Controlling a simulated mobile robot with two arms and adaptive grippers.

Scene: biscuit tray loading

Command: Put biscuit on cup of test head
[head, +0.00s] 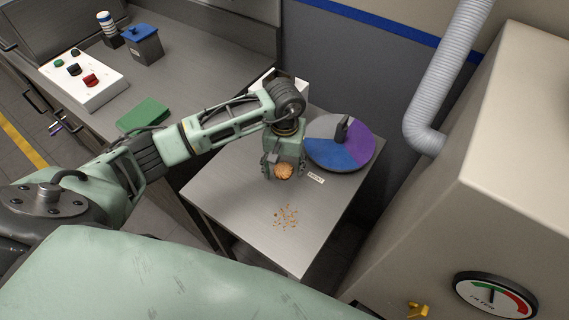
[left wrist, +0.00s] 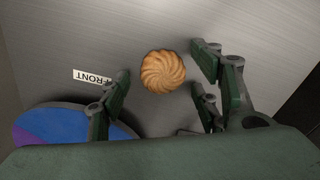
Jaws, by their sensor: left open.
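A round golden biscuit with swirled ridges (head: 284,172) is at my left gripper (head: 282,165) in the head view. The left wrist view shows the biscuit (left wrist: 162,71) over the grey metal table, between the spread fingers of the gripper (left wrist: 160,88), with gaps on both sides. The gripper is open and points down. I cannot tell its exact height above the biscuit. A white object (head: 262,84) behind my left arm is mostly hidden; I cannot tell whether it is the test head, and no cup shows clearly. My right gripper is not in view.
A blue, purple and grey disc (head: 352,156) with a dark upright piece stands right of the gripper, beside a "FRONT" label (left wrist: 92,77). Crumbs (head: 285,216) lie on the table (head: 235,205). A beige machine (head: 500,190) stands right. A control box (head: 95,92) stands on the left counter.

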